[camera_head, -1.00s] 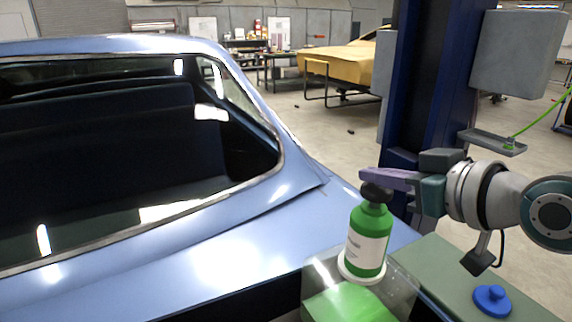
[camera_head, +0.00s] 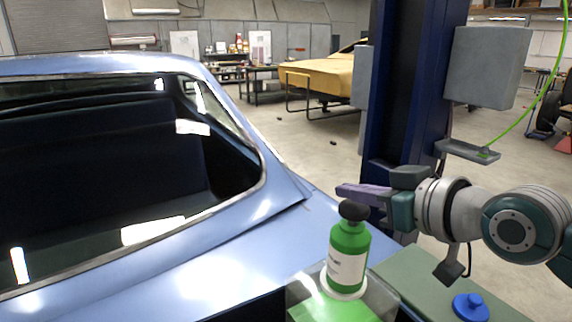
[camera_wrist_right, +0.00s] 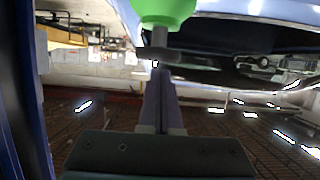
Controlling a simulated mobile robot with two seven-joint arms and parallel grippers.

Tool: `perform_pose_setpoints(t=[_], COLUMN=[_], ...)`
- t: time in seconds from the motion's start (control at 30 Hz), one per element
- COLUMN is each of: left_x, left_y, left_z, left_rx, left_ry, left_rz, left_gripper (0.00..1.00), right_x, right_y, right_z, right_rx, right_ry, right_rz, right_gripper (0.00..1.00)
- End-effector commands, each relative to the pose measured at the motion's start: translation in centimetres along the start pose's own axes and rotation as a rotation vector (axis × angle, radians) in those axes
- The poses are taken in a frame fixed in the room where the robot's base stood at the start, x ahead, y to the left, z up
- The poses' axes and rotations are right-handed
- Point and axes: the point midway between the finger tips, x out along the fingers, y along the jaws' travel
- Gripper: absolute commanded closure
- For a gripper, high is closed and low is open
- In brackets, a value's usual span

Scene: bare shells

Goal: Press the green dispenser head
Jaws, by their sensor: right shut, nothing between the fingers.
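The green dispenser bottle (camera_head: 347,255) stands upright with a white label and a black head (camera_head: 354,210). Its foot is in a white ring on a small stand. My right gripper (camera_head: 342,190) is shut and empty, its purple fingers lying level just above the black head. The gap is very small, and I cannot tell whether they touch. In the right wrist view the green bottle (camera_wrist_right: 165,10) shows at the top edge, with the dark head (camera_wrist_right: 165,54) just beyond the shut fingertips (camera_wrist_right: 157,72). My left gripper is not in view.
A blue car (camera_head: 220,265) fills the left, close to the bottle. A dark blue lift column (camera_head: 415,100) rises behind my right arm. A blue knobbed piece (camera_head: 470,306) sits on the green bench top (camera_head: 425,285). A yellow car body (camera_head: 325,75) is far back.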

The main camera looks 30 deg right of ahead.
Motion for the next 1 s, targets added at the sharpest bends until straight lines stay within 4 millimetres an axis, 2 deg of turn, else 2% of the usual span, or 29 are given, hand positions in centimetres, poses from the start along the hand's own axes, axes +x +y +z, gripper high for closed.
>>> perform_pose_setpoints(t=[0.03,0.07,0.17,0.4,0.6,0.77,1.0], left_x=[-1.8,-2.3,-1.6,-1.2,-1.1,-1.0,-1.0], left_y=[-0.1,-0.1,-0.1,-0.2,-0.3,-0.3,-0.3], left_z=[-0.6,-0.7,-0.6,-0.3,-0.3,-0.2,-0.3], left_rx=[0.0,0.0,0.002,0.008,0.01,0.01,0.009], left_ry=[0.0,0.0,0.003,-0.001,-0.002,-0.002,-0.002], left_rz=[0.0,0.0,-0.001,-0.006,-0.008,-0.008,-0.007], left_gripper=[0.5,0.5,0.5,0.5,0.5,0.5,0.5], right_x=[-0.4,-0.4,-1.9,-6.6,-9.2,-10.1,-10.2], right_y=[0.0,0.1,0.1,0.1,0.1,0.1,0.1], right_z=[-1.9,-2.6,-1.6,-1.6,-1.7,-1.8,-1.9], right_rx=[-0.001,-0.001,-0.003,-0.003,-0.001,-0.002,-0.001], right_ry=[0.003,0.004,0.002,0.004,0.005,0.007,0.008], right_rz=[0.0,0.001,0.001,0.001,0.002,0.001,0.001], right_gripper=[1.0,1.0,1.0,1.0,1.0,1.0,1.0])
